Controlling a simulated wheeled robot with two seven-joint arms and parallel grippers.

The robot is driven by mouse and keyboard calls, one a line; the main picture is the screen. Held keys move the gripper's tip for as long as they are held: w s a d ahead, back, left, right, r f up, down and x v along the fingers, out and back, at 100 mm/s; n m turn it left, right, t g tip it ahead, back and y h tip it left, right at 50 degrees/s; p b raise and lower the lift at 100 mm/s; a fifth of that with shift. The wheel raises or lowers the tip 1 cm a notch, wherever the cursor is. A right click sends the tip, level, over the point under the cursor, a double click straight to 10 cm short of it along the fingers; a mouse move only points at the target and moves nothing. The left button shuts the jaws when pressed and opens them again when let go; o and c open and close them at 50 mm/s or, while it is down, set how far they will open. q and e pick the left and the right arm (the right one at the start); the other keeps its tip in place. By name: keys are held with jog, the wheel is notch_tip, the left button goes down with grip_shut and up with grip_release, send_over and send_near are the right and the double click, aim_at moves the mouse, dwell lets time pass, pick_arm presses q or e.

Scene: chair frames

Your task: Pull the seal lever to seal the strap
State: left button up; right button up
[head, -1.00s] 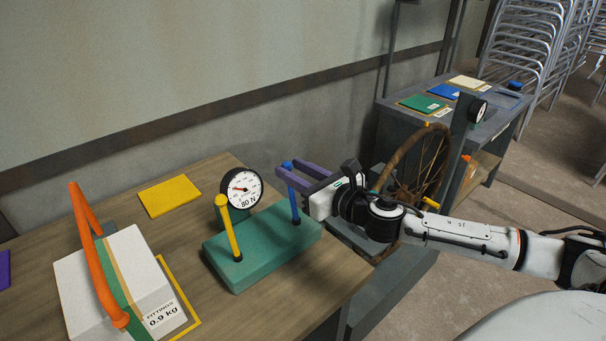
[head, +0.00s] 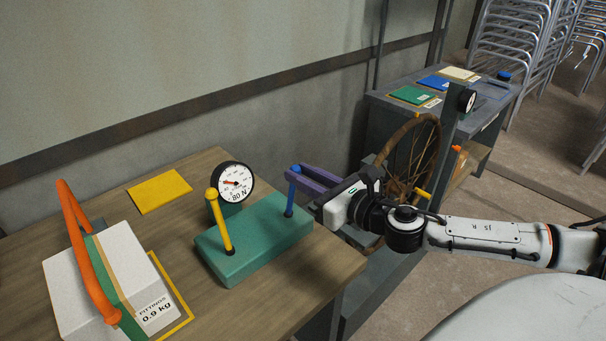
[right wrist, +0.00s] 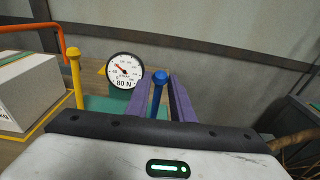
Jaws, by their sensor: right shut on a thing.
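A green tool block (head: 262,238) on the table carries a blue lever (head: 290,195), a yellow lever (head: 220,222) and a round dial (head: 237,182) marked 80 N. Neither lever shows a readable name. My right gripper (head: 296,176) has its purple fingers on the blue lever near its knob, closed on it. In the right wrist view the blue lever (right wrist: 158,82) stands between the two fingers (right wrist: 160,95). The yellow lever leans left and is untouched. The dial's red needle points to the upper left. My left gripper is not in view.
A white box (head: 85,290) labelled FITTINGS 0.9 kg, with an orange handle (head: 80,240) and a green band, sits left of the block. A yellow mat (head: 159,191) lies behind. A grey bench (head: 440,115) and a wheel (head: 412,160) stand at the right.

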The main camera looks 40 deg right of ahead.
jog(key=shift+s+d+f, duration=0.1)
jog(key=shift+s+f, duration=0.1)
jog(key=shift+s, duration=0.6)
jog(key=shift+s+d+f, duration=0.1)
jog(key=shift+s+f, duration=0.1)
jog(key=shift+s, duration=0.6)
jog(key=shift+w+a+r, duration=0.1)
jog(key=shift+w+r, duration=0.15)
jog(key=shift+w, duration=0.2)
jog(key=shift+w+a+r, duration=0.1)
jog(key=shift+w+r, duration=0.1)
jog(key=shift+w, duration=1.1)
jog(key=shift+w+a+r, duration=0.1)
jog(key=shift+w+r, duration=0.1)
jog(key=shift+w, duration=1.15)
